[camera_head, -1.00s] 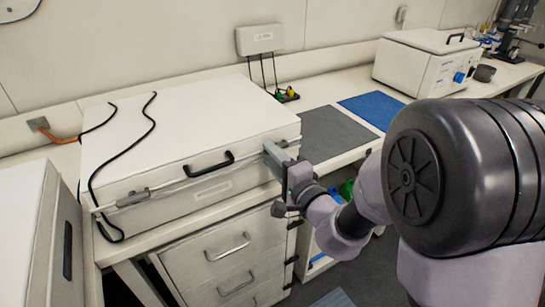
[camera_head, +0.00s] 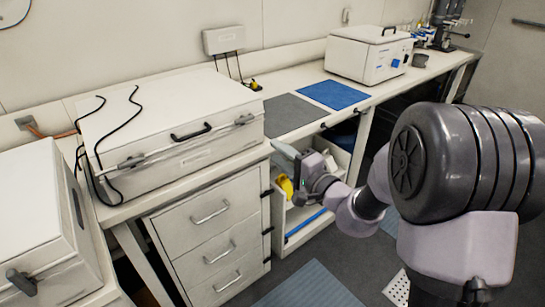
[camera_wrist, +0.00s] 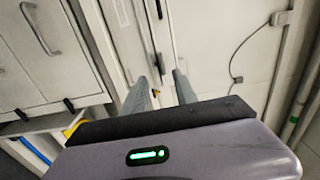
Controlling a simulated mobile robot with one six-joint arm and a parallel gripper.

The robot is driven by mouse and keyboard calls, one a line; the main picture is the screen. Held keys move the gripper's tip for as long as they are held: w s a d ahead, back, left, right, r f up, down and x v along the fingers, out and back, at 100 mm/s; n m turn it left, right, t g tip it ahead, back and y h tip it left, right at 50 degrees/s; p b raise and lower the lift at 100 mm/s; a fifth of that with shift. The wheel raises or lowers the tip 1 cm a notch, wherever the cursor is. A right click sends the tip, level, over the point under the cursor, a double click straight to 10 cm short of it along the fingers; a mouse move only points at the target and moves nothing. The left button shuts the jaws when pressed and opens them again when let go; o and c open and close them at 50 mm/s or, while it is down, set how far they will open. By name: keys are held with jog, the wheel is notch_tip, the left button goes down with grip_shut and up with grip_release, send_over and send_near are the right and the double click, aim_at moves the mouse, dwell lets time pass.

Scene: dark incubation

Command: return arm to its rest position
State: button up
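My gripper (camera_head: 276,146) is in front of the right end of a white lidded box (camera_head: 160,100) on the bench, apart from it in the head view. In the wrist view, the two grey fingers of my gripper (camera_wrist: 160,78) stand apart with nothing between them. The gripper is open and empty. My arm is bent and reaches in from the right of the head view. The box's lid is down, with a black handle (camera_head: 191,132) on its front.
White drawers (camera_head: 212,215) stand below the box. An open shelf with a yellow item (camera_head: 285,187) lies just under my gripper. A grey mat (camera_head: 292,112), a blue mat (camera_head: 333,95) and a white instrument (camera_head: 367,58) are on the bench.

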jog(key=shift+w, duration=0.2)
jog(key=s+a+r+n+g, duration=0.1)
jog(key=s+a+n+g, duration=0.15)
jog(key=s, duration=0.45)
jog(key=s+a+r+n+g+y, duration=0.1)
jog(key=s+a+r+n+g, duration=0.2)
jog(key=s, duration=0.4)
jog(key=s+a+n+g, duration=0.1)
jog(key=s+a+g, duration=0.25)
jog(key=s, duration=0.35)
jog(key=s+d+f+h, duration=0.1)
jog(key=s+d+h, duration=0.4)
jog(key=d, duration=0.3)
jog(key=s+d+f+h, duration=0.2)
jog(key=s+d+h, duration=0.2)
jog(key=s+d, duration=0.3)
jog(key=shift+d+f+h, duration=0.25)
jog(key=shift+d+h, duration=0.15)
jog(key=shift+s+m, duration=0.1)
jog(key=shift+m, duration=0.15)
jog(key=shift+c, duration=0.2)
